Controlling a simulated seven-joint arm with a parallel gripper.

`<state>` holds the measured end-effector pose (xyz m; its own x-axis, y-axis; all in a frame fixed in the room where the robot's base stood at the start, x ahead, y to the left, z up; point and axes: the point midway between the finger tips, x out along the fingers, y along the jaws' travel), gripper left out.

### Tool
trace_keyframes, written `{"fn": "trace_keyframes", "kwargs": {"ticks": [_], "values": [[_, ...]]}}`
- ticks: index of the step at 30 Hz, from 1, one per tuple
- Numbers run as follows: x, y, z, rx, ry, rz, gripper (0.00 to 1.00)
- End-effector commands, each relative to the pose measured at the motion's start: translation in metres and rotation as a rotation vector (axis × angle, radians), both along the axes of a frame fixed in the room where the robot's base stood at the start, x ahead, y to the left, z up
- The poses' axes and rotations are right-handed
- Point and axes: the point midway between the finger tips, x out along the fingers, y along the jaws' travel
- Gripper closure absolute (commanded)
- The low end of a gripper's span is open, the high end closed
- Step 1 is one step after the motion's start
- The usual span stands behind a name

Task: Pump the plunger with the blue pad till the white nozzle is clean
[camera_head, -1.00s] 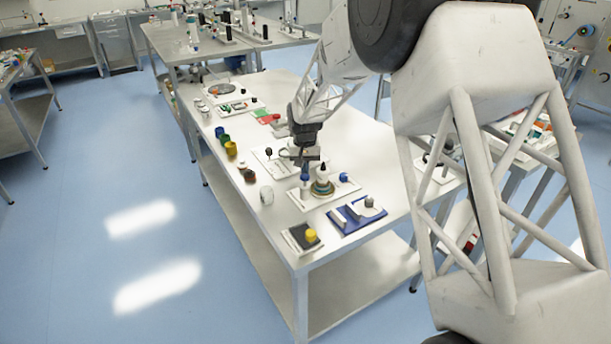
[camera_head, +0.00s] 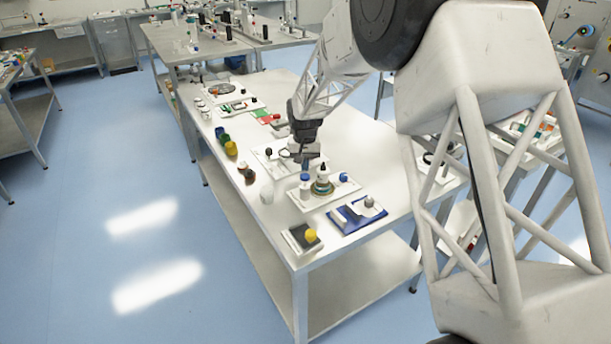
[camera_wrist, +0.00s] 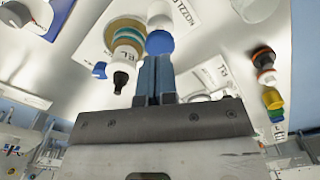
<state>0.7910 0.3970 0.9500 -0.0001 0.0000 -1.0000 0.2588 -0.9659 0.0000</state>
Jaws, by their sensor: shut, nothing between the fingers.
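My gripper (camera_head: 305,164) points down over the station board, with its fingers (camera_wrist: 154,60) closed together and empty. The blue pad (camera_head: 305,177) sits on top of the white plunger (camera_head: 305,190), just below the fingertips. In the wrist view the blue pad (camera_wrist: 159,42) lies right beyond the fingertips; I cannot tell whether they touch. In the wrist view the nozzle (camera_wrist: 127,56) is left of the fingers. Whether it is clean is too small to tell.
A blue knob (camera_head: 343,177) is on the same board's right side. A blue tray (camera_head: 357,214) and a board with a yellow button (camera_head: 311,235) lie nearer the front. Several coloured cups (camera_head: 231,148) line the table's left edge. Bare tabletop lies between the stations.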

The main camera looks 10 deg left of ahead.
Motion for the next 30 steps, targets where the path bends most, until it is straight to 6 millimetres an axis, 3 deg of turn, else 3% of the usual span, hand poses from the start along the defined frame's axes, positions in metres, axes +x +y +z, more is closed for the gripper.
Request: {"fn": "trace_keyframes", "kwargs": {"ticks": [8, 30], "values": [[0.0, 0.0, 0.008, 0.0, -0.001, 0.0, 1.0], [0.0, 0.0, 0.057, 0.0, -0.001, 0.0, 1.0]]}}
